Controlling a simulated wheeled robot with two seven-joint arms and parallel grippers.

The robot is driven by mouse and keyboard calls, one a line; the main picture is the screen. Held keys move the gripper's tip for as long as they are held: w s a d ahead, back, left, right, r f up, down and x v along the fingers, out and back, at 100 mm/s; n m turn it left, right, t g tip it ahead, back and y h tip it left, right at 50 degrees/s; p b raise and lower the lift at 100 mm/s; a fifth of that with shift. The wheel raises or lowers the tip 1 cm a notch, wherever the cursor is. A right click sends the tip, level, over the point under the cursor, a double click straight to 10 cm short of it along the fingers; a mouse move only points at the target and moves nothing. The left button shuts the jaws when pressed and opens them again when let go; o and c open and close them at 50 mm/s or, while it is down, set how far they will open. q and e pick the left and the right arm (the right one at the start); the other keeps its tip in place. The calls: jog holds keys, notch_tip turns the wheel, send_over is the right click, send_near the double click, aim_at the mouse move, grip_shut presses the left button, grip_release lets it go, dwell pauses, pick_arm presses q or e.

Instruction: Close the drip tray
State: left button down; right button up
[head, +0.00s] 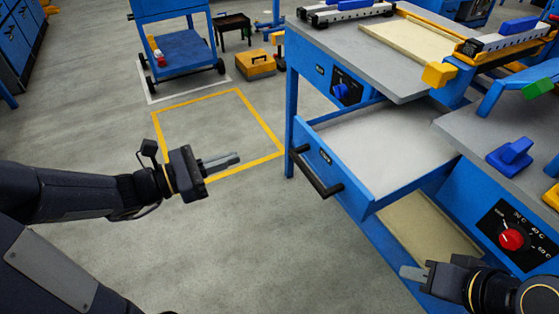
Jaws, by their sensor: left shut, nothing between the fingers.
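The drip tray (378,153) is a blue-fronted drawer with a pale grey inside, pulled out from the blue machine. Its dark bar handle (316,172) runs along the front face on the left. My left gripper (236,160) is shut and empty, over the floor to the left of the handle and apart from it. My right gripper (405,273) is at the bottom right, below the tray and in front of the machine's lower part. Its fingers point left and appear close together, but whether they are shut is unclear.
The machine's grey top (375,55) overhangs the tray's back. A lower panel carries a red knob (511,239) near my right arm. A blue cart (183,48) and a yellow toolbox (255,64) stand at the back. The floor left of the tray is clear.

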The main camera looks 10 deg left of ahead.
pick_arm(q)
jog(key=b, duration=0.3)
send_near(296, 134)
jog(key=x, duration=0.7)
jog(key=shift+s, duration=0.15)
